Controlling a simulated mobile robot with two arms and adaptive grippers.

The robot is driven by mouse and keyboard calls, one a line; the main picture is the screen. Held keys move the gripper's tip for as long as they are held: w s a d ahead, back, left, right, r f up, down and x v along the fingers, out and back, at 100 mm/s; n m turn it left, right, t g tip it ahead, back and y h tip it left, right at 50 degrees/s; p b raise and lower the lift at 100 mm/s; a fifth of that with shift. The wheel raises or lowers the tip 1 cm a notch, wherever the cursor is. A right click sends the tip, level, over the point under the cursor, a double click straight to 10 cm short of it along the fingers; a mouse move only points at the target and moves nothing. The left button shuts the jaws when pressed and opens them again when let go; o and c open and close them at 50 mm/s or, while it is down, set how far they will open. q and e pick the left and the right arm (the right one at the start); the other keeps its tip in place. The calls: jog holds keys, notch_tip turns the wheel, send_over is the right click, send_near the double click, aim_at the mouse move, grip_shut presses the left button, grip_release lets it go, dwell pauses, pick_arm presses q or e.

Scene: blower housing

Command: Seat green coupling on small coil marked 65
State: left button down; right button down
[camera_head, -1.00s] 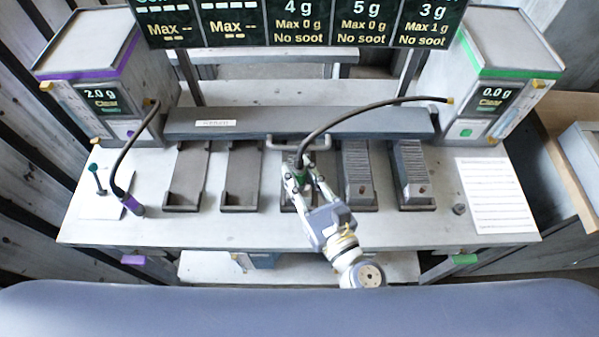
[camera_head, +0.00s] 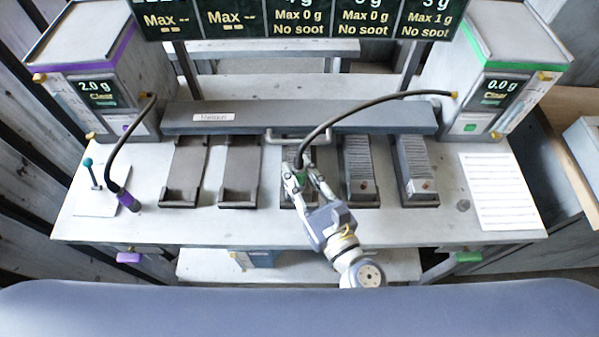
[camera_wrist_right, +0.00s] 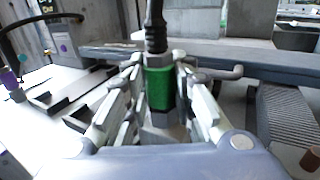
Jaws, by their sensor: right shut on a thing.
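The green coupling (camera_head: 300,171) is on the end of a black hose that arches from the green-striped machine at right. My right gripper (camera_head: 299,177) is shut on it over the middle tray (camera_head: 291,199). In the right wrist view the coupling (camera_wrist_right: 159,88) stands upright between the two fingers, with the hose rising from its top. A grey part (camera_wrist_right: 160,132) shows directly below it; I cannot tell whether they touch. I can read no 65 mark, and the gripper hides much of the middle tray. My left gripper is not in view.
Two empty trays (camera_head: 240,175) lie left of the gripper. Two ribbed grey blocks (camera_head: 360,168) sit in trays to its right. A handle (camera_head: 297,136) and a long grey bar (camera_head: 375,120) lie behind. A purple coupling (camera_head: 129,201) stands at left.

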jog(key=shift+f, duration=0.35)
jog(key=c, duration=1.3)
grip_release()
jog(key=v, duration=1.2)
